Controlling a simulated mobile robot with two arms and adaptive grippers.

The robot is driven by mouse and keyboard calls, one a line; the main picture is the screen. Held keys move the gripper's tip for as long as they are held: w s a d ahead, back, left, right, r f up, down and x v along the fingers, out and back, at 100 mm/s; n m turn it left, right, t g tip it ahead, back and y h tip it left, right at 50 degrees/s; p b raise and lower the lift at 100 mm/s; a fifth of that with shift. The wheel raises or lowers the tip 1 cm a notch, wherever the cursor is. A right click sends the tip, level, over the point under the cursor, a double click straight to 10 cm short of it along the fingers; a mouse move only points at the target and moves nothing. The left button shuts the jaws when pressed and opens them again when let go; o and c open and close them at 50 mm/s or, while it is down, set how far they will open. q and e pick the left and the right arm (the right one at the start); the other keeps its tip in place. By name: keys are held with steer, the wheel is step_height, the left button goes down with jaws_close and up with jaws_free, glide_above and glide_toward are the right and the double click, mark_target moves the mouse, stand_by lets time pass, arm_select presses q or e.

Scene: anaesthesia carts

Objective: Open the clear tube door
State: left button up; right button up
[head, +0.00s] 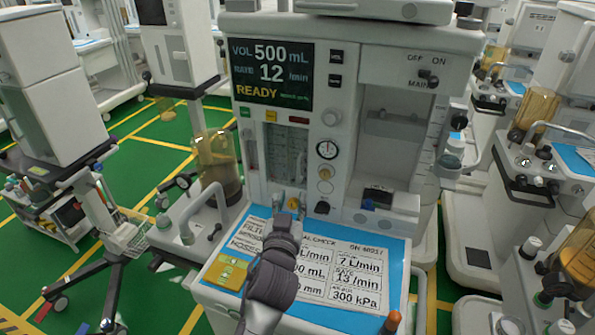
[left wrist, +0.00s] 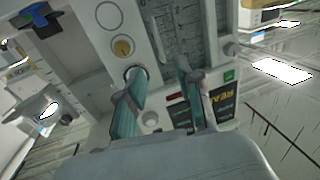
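The clear tube door (head: 285,152) covers the flow tubes on the front of the anaesthesia machine, below the dark screen. It looks closed, though its edges are hard to make out. The tubes and door (left wrist: 183,32) also show at the top of the left wrist view. My left gripper (head: 291,203) is at the lower end of the tube panel, just above the blue work surface. In the left wrist view its two teal fingers (left wrist: 163,90) are apart with nothing between them. I cannot tell whether a finger touches the door. My right gripper is not in view.
A gauge (head: 327,150) and knobs are right of the tubes. An amber canister (head: 217,165) and a bent pipe stand left. Other carts stand on both sides.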

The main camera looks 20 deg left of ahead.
mark_target(298, 171)
arm_select(q)
steer(key=w, duration=0.3)
steer(key=w+a+p, duration=0.1)
steer(key=w, duration=0.5)
steer(key=shift+w+a, duration=0.3)
steer(key=shift+w, duration=0.5)
jaws_close()
